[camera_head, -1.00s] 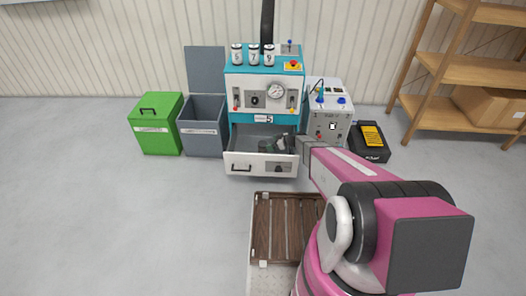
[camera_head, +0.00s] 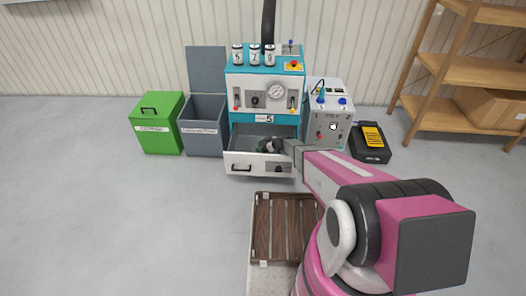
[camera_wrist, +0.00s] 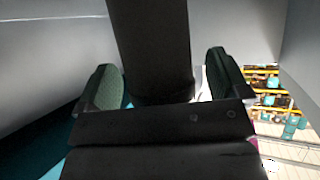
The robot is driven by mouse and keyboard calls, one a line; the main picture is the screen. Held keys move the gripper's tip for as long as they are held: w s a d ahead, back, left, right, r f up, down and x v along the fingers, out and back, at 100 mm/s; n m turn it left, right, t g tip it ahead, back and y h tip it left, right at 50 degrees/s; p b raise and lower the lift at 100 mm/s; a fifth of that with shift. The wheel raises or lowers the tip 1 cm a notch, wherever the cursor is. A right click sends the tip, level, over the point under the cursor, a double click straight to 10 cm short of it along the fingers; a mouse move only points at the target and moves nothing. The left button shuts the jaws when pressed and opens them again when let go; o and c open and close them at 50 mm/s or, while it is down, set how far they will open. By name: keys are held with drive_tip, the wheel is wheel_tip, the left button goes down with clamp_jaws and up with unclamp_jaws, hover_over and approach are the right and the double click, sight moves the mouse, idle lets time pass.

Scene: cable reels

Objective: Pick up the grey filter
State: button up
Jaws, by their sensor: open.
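A dark grey cylinder (camera_wrist: 150,45), which looks like the grey filter, fills the upper middle of the wrist view. My gripper (camera_wrist: 165,80) is open, with one green-padded finger on each side of the cylinder. Gaps show between the cylinder and both pads; its lower end is hidden behind the gripper body. In the head view my gripper (camera_head: 270,147) is inside the open drawer (camera_head: 245,166) of the teal and white machine (camera_head: 264,90). The filter cannot be made out clearly there.
The drawer walls are close around my gripper. A grey bin (camera_head: 202,140) with its lid up and a green bin (camera_head: 157,125) stand left of the machine. A grey control box (camera_head: 328,125) stands right. A brown slatted pallet (camera_head: 275,228) lies in front.

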drive_tip(key=shift+c, duration=0.2)
drive_tip(key=c, duration=1)
drive_tip(key=shift+c, duration=0.2)
